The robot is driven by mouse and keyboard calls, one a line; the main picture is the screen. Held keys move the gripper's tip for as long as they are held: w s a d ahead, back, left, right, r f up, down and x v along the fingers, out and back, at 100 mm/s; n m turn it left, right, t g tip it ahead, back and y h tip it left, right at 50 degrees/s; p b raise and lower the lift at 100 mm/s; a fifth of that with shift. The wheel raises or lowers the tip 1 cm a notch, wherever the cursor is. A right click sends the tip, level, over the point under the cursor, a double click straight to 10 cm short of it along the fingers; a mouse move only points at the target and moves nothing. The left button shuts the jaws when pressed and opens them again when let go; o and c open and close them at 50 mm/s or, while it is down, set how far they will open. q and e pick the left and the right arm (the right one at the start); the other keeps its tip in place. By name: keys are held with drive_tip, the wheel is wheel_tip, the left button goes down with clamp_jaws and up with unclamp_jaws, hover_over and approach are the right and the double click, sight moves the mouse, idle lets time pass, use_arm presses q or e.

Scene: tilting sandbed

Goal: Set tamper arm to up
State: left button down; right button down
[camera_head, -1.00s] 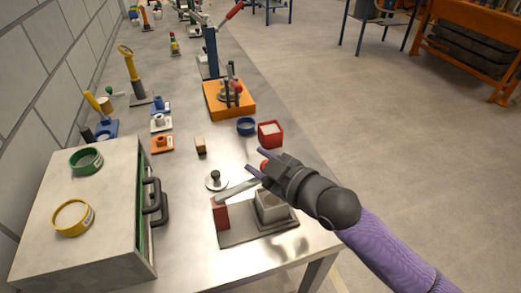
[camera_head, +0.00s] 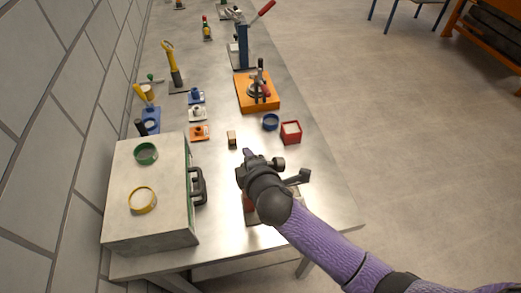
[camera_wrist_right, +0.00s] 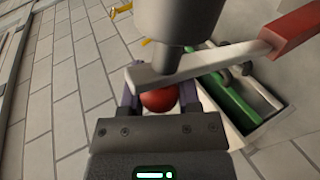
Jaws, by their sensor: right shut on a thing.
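My right gripper (camera_head: 250,158) is over the tamper at the front of the bench, and my arm hides most of it in the head view. In the right wrist view the gripper (camera_wrist_right: 161,93) is shut on the red ball knob (camera_wrist_right: 160,99) of the tamper arm. The flat grey tamper arm (camera_wrist_right: 215,60) runs from the knob to a red end piece (camera_wrist_right: 296,32), slanting in the picture. A grey cylinder (camera_wrist_right: 180,22) hangs in front of the arm. The tamper's red block (camera_head: 248,204) shows low beside my wrist. The left gripper is out of view.
A grey cabinet (camera_head: 120,215) with a black handle stands left of the tamper. Behind lie a small wooden block (camera_head: 231,138), a red box (camera_head: 291,132), a blue ring (camera_head: 270,122) and an orange fixture (camera_head: 262,105). The tiled wall borders the left; open floor lies right.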

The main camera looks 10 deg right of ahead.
drive_tip(key=shift+a+f+n+h+p, duration=0.1)
drive_tip(key=shift+a+n+h+p, duration=0.45)
drive_tip(key=shift+a, duration=1.05)
drive_tip(key=shift+s, duration=0.1)
drive_tip(key=c, duration=0.6)
unclamp_jaws()
drive_tip(key=shift+a, duration=0.1)
drive_tip(key=p+v, duration=0.1)
drive_tip(key=v, duration=0.8)
drive_tip(key=shift+s+p, duration=0.35)
drive_tip(key=shift+s, duration=0.05)
